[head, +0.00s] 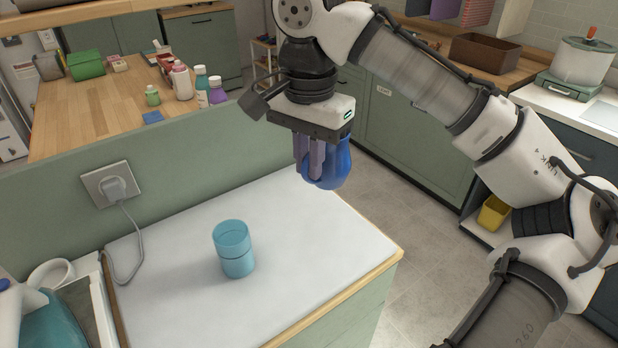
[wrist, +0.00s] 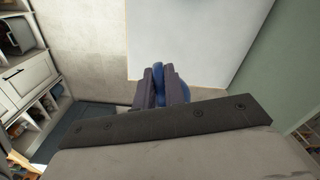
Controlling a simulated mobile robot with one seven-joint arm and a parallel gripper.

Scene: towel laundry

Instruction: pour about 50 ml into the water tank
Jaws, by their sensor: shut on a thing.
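My gripper (head: 310,165) is shut on a dark blue rounded container (head: 337,166), held in the air above the far right part of the white counter. In the wrist view the fingers of my gripper (wrist: 160,88) close on the container, of which only a blue strip (wrist: 159,78) shows. Its mouth and contents are hidden. A light blue, cup-like vessel (head: 234,250) with a darker line around it stands upright on the counter, to the left of and nearer than my gripper. It may be the water tank; no label shows. The two are well apart.
The white counter (head: 180,285) is otherwise mostly clear. A plug in a wall socket (head: 111,186) trails a cord down its left edge. A teal and white object (head: 42,318) is cut off at lower left. Bottles (head: 181,82) stand on the wooden worktop behind the low wall.

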